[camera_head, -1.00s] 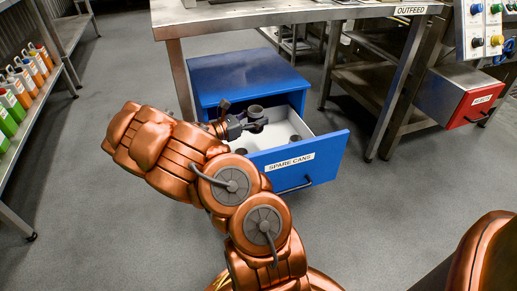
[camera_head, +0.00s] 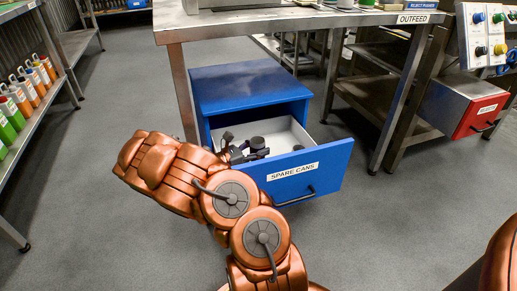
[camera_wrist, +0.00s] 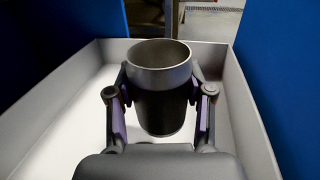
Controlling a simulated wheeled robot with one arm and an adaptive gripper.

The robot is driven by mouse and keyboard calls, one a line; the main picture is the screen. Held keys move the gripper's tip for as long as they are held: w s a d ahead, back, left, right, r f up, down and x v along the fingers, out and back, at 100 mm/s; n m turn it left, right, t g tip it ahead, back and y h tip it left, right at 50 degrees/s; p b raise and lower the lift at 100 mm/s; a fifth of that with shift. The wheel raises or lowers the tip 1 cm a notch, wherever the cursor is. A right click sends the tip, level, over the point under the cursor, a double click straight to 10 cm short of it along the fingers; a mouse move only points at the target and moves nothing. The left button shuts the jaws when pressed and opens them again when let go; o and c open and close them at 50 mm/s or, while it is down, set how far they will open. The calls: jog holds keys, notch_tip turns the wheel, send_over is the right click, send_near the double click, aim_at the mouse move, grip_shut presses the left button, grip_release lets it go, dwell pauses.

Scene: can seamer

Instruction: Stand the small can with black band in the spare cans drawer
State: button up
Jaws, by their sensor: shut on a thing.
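The small can with black band (camera_wrist: 158,100) is upright in my gripper (camera_wrist: 160,88), with a finger on each side. Its open top and bare metal rim show above the dark band. The spare cans drawer (camera_head: 332,166) is pulled open, with a blue labelled front and a pale inside. In the head view, my gripper (camera_head: 243,154) and the can (camera_head: 257,143) are within the drawer's opening, toward its left side. The wrist view shows the drawer's pale walls (camera_wrist: 240,115) around the can. I cannot tell whether the can's bottom touches the drawer floor.
The blue cabinet (camera_head: 245,88) is behind the drawer, under the steel table (camera_head: 300,18). A red drawer (camera_head: 478,112) sits at the right. The floor around is clear.

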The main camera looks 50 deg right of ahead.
jog(key=shift+f, duration=0.6)
jog(key=o, duration=0.8)
jog(key=shift+c, duration=0.2)
jog(key=shift+r, duration=0.1)
jog(key=shift+r, duration=0.55)
jog(key=p+v, duration=0.4)
jog(key=v, duration=0.8)
